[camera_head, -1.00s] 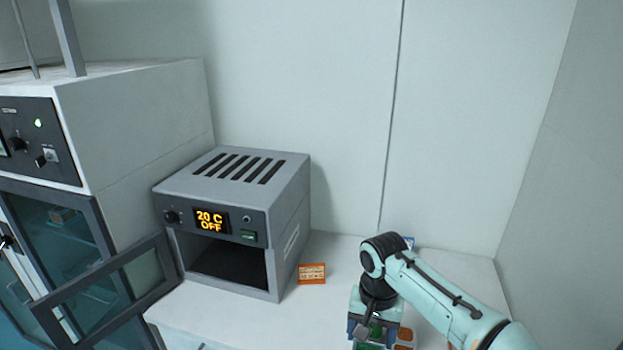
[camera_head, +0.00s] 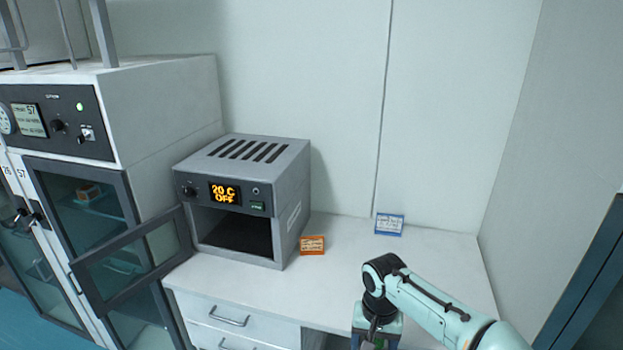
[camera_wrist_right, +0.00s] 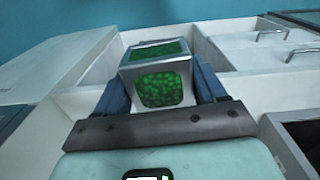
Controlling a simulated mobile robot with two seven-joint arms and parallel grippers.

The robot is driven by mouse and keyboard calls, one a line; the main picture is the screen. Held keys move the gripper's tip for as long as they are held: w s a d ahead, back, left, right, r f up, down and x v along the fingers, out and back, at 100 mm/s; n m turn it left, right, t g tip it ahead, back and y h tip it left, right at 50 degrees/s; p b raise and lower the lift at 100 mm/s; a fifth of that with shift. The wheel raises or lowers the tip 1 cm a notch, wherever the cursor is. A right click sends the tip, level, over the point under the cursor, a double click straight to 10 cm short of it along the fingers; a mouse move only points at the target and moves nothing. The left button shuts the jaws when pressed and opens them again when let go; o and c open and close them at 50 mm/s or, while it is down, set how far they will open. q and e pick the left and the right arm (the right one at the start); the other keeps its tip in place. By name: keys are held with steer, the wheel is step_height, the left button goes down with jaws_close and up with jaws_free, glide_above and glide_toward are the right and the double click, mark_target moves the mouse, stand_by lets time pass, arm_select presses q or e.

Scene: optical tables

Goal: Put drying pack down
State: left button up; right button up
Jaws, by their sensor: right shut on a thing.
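The drying pack (camera_wrist_right: 164,88) is a small grey box with windows of green beads. In the right wrist view it sits between the two blue fingers of my right gripper (camera_wrist_right: 161,80), which is shut on it. In the head view my right gripper (camera_head: 376,338) is at the bottom edge, near the front of the white bench. Only a sliver of green shows there; the rest of the pack is cut off or hidden. I cannot tell whether the pack touches anything below. My left gripper is not in view.
A grey oven (camera_head: 245,195) reading 20 C OFF stands on the white bench (camera_head: 335,262), its door open to the left. Glass-door cabinets are at left. The bench between the cards is clear.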

steer(key=s+d+f+n, duration=0.2)
steer(key=d+f, duration=0.2)
steer(key=f, duration=1.2)
steer(key=shift+s+f+n, duration=0.2)
steer(key=shift+f+n, duration=0.1)
steer(key=shift+d, duration=0.1)
